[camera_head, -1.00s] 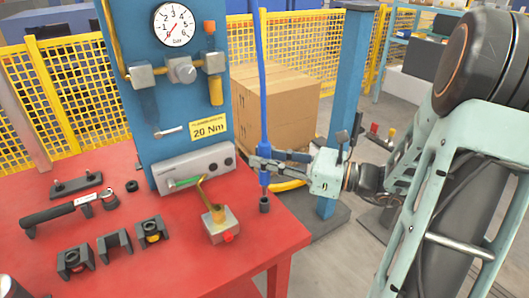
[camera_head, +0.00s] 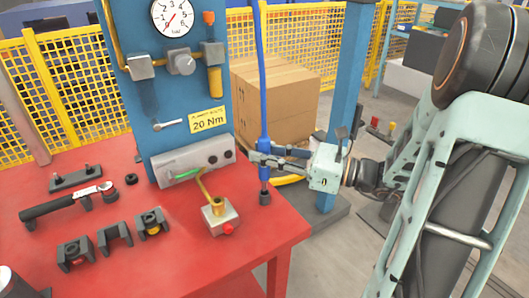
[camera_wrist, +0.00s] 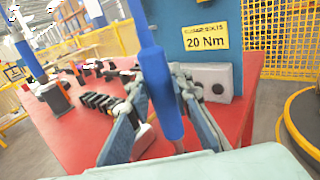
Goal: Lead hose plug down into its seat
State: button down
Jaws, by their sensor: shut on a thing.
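The blue hose plug (camera_head: 264,172) hangs upright on its blue hose (camera_head: 262,80) at the right end of the red table. My gripper (camera_head: 264,157) is shut on it from the right side. In the wrist view the plug (camera_wrist: 166,100) stands between my two fingers, with a thin brownish tip below it. The plug's lower end is close above the seat's top. I cannot tell whether the tip has entered it. The wrist view does not clearly show the seat.
A grey box (camera_head: 190,160) and the blue gauge panel (camera_head: 175,95) stand behind. A blue post (camera_head: 347,100) rises right of the plug. The red table's (camera_head: 180,265) front is clear.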

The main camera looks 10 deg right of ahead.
aim_at(264, 166)
jog(key=shift+f+b, duration=1)
jog(key=shift+f, duration=0.9)
jog(key=c, duration=1.7)
grip_release()
jog(key=shift+o, duration=0.2)
jog(key=shift+d, duration=0.15)
jog(key=v, duration=1.2)
